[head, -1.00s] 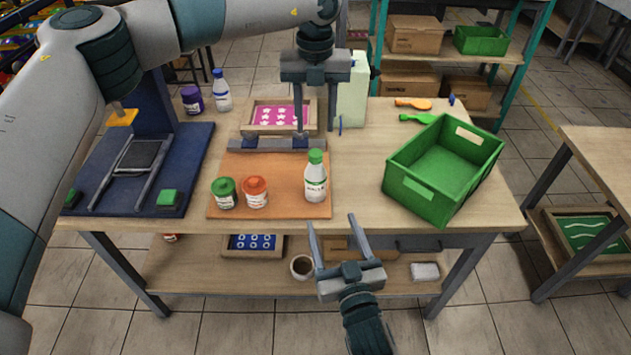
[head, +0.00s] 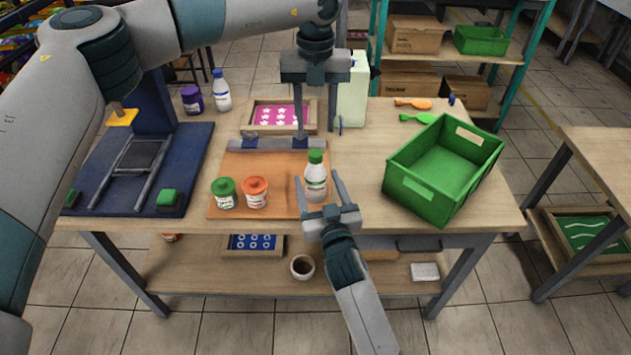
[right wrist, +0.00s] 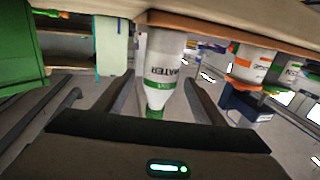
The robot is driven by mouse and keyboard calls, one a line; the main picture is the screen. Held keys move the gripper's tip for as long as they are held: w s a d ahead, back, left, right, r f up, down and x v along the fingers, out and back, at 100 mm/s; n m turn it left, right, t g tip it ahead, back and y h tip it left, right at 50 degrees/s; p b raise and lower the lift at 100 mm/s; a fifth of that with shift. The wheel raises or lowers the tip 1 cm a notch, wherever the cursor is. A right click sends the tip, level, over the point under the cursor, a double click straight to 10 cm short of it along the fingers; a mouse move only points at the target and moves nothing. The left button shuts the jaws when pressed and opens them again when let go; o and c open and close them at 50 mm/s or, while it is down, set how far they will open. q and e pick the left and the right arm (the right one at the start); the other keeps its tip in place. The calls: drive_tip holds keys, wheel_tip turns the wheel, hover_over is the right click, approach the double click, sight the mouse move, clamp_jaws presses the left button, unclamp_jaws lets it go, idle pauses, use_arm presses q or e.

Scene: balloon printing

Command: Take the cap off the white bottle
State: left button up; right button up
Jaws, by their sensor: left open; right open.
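The white bottle (head: 316,180) with its green cap (head: 315,156) stands upright on the right part of the orange-brown mat (head: 274,208). My right gripper (head: 319,184) is open, with one finger on each side of the bottle in the head view. In the right wrist view the bottle (right wrist: 163,62) appears upside down between the open fingers, with its cap (right wrist: 155,112) towards the gripper's palm; contact cannot be told. My left gripper (head: 316,139) is open and empty above the back of the mat, higher than the bottle.
A green-lidded jar (head: 224,193) and an orange-lidded jar (head: 256,192) stand left of the bottle. A green crate (head: 440,205) is at the right of the table. A pink-patterned frame (head: 262,131) lies behind the mat. A blue press (head: 190,150) stands at left.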

sight(315, 175)
drive_tip(key=shift+x, duration=1.6)
clamp_jaws()
